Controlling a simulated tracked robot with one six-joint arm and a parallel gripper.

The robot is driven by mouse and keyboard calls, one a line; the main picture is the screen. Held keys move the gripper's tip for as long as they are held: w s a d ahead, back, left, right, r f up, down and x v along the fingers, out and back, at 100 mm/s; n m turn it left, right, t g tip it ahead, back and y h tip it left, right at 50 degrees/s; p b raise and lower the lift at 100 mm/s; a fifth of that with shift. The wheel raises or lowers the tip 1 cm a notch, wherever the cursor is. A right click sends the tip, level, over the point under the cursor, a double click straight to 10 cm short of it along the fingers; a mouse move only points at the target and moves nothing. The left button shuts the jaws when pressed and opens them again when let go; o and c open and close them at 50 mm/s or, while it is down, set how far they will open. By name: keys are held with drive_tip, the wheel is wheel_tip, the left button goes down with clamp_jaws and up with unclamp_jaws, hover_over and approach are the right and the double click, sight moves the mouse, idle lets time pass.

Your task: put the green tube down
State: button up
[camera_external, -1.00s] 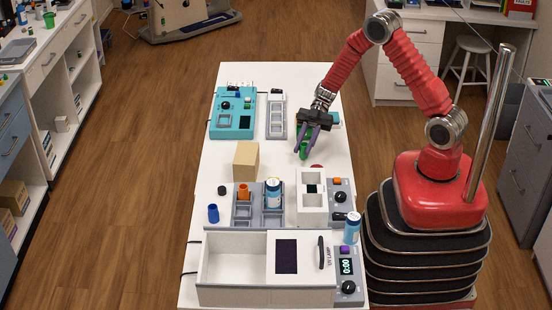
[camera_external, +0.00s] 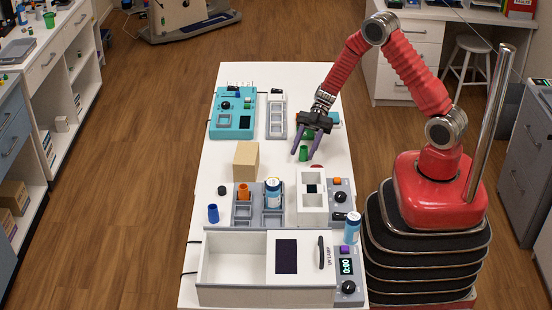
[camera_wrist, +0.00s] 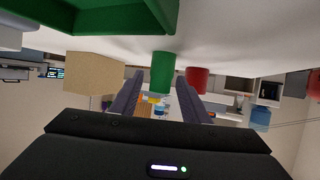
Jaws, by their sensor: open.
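The green tube (camera_external: 304,153) stands upright on the white table in the external view, just below and between my fingertips. My gripper (camera_external: 304,147) is open, with its purple fingers spread on either side of the tube. In the wrist view the green tube (camera_wrist: 162,72) shows in the gap between the two fingers (camera_wrist: 160,92), apart from both. Nothing is held.
A tan box (camera_external: 246,159) stands left of the tube, and a red object (camera_wrist: 197,80) is close beside it in the wrist view. A teal device (camera_external: 233,114), a grey rack (camera_external: 258,206) and a white drawer unit (camera_external: 230,265) occupy the table.

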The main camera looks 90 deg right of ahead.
drive_tip(key=v, duration=1.2)
drive_tip(key=shift+s, duration=0.1)
drive_tip(key=shift+r, duration=0.1)
drive_tip(key=shift+a+r, duration=0.2)
drive_tip(key=shift+a, duration=0.15)
drive_tip(key=s+a+r+m+h, duration=1.2)
drive_tip(key=s+a+r, duration=0.4)
drive_tip(key=a+r, duration=0.2)
drive_tip(key=shift+a+r+m+t, duration=0.2)
drive_tip(key=shift+a+m+t, duration=0.1)
drive_tip(key=shift+a+m, duration=0.4)
